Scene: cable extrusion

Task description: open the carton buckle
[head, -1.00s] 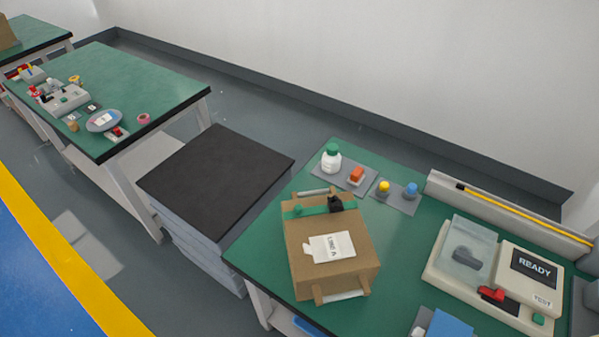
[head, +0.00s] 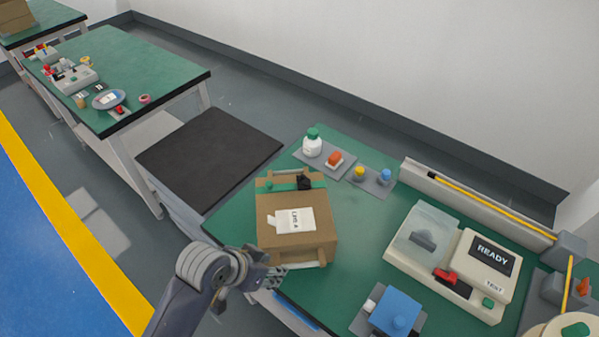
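A brown carton (head: 312,240) lies on the green table at the middle of the head view, with a white label (head: 293,221) on top. A green strap (head: 275,187) crosses its far end, and a black buckle (head: 304,183) sits on that strap. The buckle is too small to show whether it is latched. My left gripper (head: 280,273) is near the carton's front left corner, at the table's front edge, apart from the buckle. Its fingers are small and overlap, so their opening is unclear. My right gripper is not in view.
A tester reading READY (head: 489,254) stands to the right. A white bottle (head: 312,147) and small coloured parts stand behind the carton. A blue block (head: 396,311) is at the front right. A black-topped stand (head: 210,155) is left of the table. Green tabletop (head: 365,235) is clear right of the carton.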

